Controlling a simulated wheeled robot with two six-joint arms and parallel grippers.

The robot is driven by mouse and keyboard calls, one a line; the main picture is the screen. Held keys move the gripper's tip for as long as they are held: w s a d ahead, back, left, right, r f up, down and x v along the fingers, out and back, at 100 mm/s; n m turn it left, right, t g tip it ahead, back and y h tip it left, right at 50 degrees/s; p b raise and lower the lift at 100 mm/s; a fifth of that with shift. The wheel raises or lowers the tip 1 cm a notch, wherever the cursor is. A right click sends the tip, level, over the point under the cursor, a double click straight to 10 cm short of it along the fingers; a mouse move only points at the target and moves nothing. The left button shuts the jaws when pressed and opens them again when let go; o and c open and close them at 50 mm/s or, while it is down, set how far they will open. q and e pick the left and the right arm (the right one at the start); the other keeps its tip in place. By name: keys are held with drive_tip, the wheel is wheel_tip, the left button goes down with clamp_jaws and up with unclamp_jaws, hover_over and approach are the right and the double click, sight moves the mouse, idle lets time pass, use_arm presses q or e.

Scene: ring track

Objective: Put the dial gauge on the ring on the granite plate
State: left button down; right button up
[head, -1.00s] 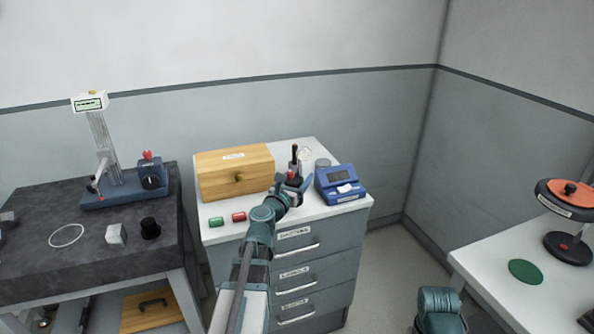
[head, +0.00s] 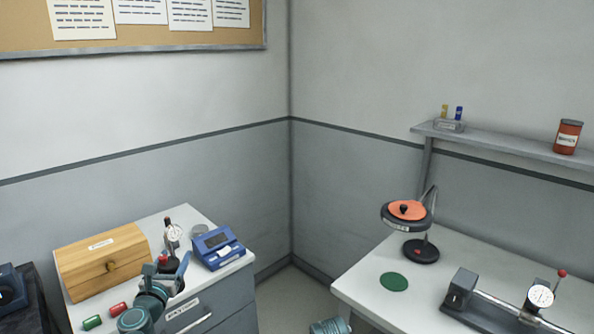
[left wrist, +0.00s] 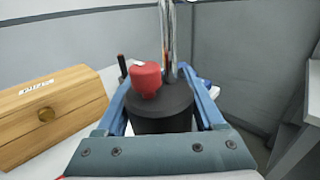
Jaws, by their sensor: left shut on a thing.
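The dial gauge (head: 174,233) shows its round white dial and dark post above the white cabinet top. My left gripper (head: 173,276) is shut on its stand, with the blue fingers on either side. In the left wrist view the black round base (left wrist: 162,108) sits between the fingers, with a red knob and a chrome column; the dial is out of that view. I cannot tell whether the base touches the cabinet. Only a dark corner of the granite plate (head: 36,308) shows at the lower left. The ring is out of view, as is my right gripper.
A wooden box (head: 85,277) stands left of the gauge, a blue meter (head: 212,252) to its right. Green and red cylinders (head: 117,309) lie in front. The right table holds a magnifier lamp (head: 420,252), a green disc (head: 394,282) and another dial device (head: 540,296).

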wheel_tip(320, 180, up, 8)
drive_tip(key=p, duration=0.6)
drive_tip(key=shift+p, duration=0.3)
